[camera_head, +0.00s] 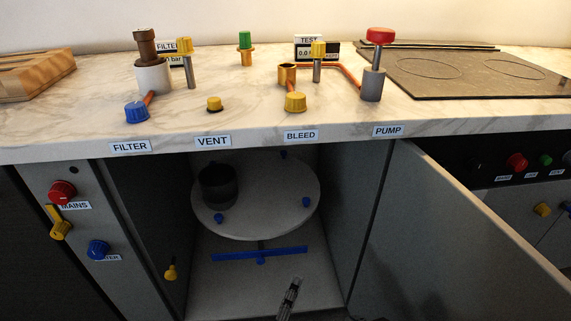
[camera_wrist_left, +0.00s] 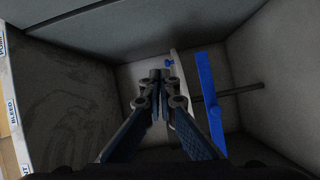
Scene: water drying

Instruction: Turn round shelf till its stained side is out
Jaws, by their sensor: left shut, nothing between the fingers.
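The round shelf (camera_head: 265,190) is a pale disc inside the open cabinet, with several small blue knobs near its rim. A dark pot (camera_head: 219,186) stands on its left part. I cannot make out a stain on the disc. A blue bar (camera_head: 260,255) on a dark post lies below the disc; it also shows in the left wrist view (camera_wrist_left: 210,100). My left gripper (camera_head: 296,284) is at the cabinet opening, below and in front of the disc, apart from the bar. In the left wrist view its fingers (camera_wrist_left: 161,76) are together and empty. My right gripper is out of view.
An open door (camera_head: 475,240) stands to the right of the cabinet, and the counter edge (camera_head: 240,142) runs above. A yellow knob (camera_head: 170,272) sits on the left inner wall. The cabinet floor (camera_head: 225,290) is clear.

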